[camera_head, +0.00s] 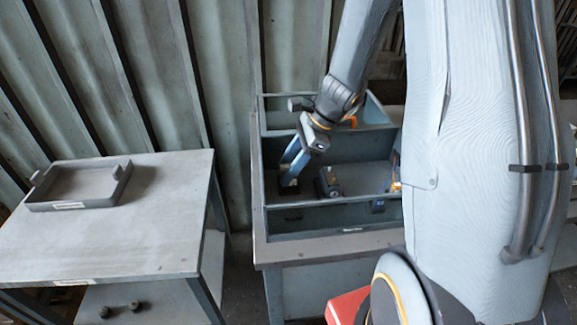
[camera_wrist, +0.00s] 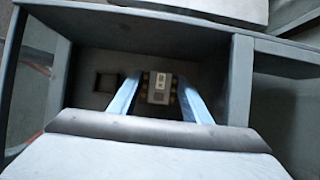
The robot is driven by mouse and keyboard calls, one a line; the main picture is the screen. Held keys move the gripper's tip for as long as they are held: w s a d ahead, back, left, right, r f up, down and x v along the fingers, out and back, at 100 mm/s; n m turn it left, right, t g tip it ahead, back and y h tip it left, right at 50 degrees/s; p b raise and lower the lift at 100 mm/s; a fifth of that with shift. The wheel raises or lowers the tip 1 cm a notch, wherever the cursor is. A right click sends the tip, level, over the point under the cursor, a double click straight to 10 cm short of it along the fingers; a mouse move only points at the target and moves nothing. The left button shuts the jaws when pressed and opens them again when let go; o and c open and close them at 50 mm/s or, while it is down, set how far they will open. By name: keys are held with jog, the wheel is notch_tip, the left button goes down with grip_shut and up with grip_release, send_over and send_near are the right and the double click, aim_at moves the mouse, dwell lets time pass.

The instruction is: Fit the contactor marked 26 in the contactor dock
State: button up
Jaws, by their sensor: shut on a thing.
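My gripper (camera_head: 289,180) reaches down into a compartment of the grey bin. In the wrist view, its two blue fingers (camera_wrist: 160,97) are shut on a small grey block with a pale label and yellowish corners, the held contactor (camera_wrist: 160,82). The label's number is too small to read. In the head view, the dark held part (camera_head: 289,188) sits low between the fingertips, near the compartment floor; I cannot tell whether it touches it. A dark square outline (camera_wrist: 106,82) lies left of it in the wrist view. I cannot tell which thing is the contactor dock.
The divided bin (camera_head: 330,243) has raised walls around my gripper. Another dark part (camera_head: 329,182) stands right of the gripper, with a blue part (camera_head: 377,206) farther right. A table (camera_head: 130,235) at left carries a shallow labelled tray (camera_head: 75,204); the rest of its top is clear.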

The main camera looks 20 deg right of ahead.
jog(key=shift+f+b, duration=0.6)
jog(key=shift+f, duration=0.25)
dwell(0.7)
jog(key=o, duration=1)
jog(key=shift+o, duration=0.2)
jog(key=b+v, duration=0.1)
jog(key=v, duration=0.6)
jog(key=shift+d+r, duration=0.2)
jog(key=shift+r, duration=0.15)
